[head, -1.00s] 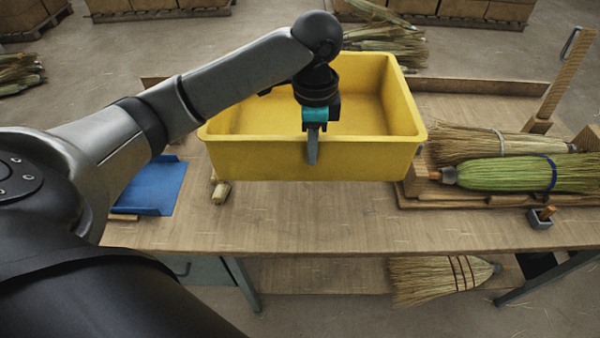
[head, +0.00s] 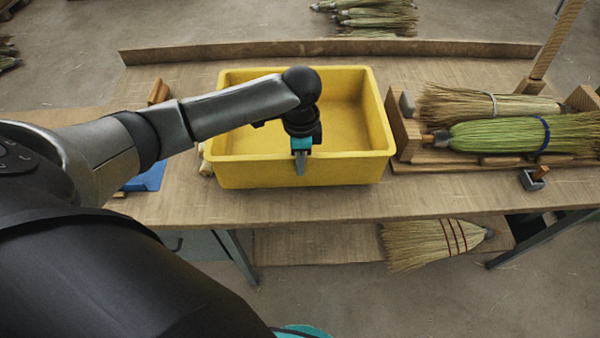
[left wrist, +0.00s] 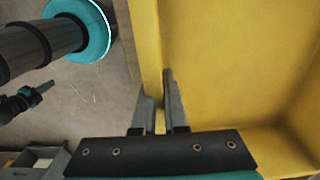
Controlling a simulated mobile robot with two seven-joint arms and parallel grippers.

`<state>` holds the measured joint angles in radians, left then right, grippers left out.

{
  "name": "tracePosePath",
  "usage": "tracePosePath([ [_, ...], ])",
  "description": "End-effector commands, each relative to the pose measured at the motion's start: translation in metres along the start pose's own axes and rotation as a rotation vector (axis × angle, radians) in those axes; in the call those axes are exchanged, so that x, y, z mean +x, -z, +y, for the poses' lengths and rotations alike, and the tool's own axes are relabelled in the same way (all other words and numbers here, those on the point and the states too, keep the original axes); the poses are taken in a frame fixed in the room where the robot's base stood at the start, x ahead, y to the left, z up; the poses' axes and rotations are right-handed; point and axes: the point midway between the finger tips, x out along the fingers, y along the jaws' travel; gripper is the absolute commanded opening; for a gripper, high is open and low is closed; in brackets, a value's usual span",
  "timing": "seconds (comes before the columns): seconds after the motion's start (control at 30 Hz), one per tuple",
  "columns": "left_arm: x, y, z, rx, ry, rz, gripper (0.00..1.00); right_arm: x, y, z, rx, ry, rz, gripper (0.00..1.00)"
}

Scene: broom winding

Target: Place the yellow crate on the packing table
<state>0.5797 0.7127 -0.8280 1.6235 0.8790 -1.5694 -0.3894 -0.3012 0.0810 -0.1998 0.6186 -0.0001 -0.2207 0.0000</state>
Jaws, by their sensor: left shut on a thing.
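The yellow crate (head: 245,174) is over the middle of the wooden packing table (head: 300,208), upright and empty. Its base looks down at the tabletop, but the contact line is hard to judge. My left gripper (head: 300,168) is shut on the near wall of the crate. The left wrist view shows its two fingers (left wrist: 162,112) on either side of the yellow wall (left wrist: 146,50). My right gripper (left wrist: 36,97) shows small at the left of the left wrist view; its jaw opening is unclear.
To the right of the crate lie a straw broom (head: 475,105) and a green broom (head: 505,136) on a wooden rack. A blue tray (head: 148,178) is partly hidden by my arm at left. A broom (head: 425,243) lies below the tabletop. The table's front strip is clear.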

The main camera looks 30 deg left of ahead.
Motion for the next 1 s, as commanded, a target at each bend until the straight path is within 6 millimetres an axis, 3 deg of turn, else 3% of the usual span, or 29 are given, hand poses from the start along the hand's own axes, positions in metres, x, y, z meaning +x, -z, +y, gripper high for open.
tracePosePath([
  [0.3, 0.037, 0.001, -0.002, -0.001, 0.006, 0.003, 0.00, 0.009, 0.001, 0.000, 0.000, 0.000, 0.004, 0.00],
  [0.7, 0.041, 0.001, -0.002, -0.001, 0.007, 0.003, 0.00, 0.008, 0.002, 0.000, 0.000, 0.000, 0.005, 0.00],
  [0.73, 0.043, -0.001, 0.001, 0.000, -0.001, -0.001, 0.11, 0.008, 0.002, 0.000, 0.000, 0.000, 0.005, 0.00],
  [1.0, 0.043, 0.000, 0.001, 0.000, -0.001, -0.001, 0.40, 0.008, 0.002, 0.000, 0.000, 0.000, 0.005, 0.00],
])
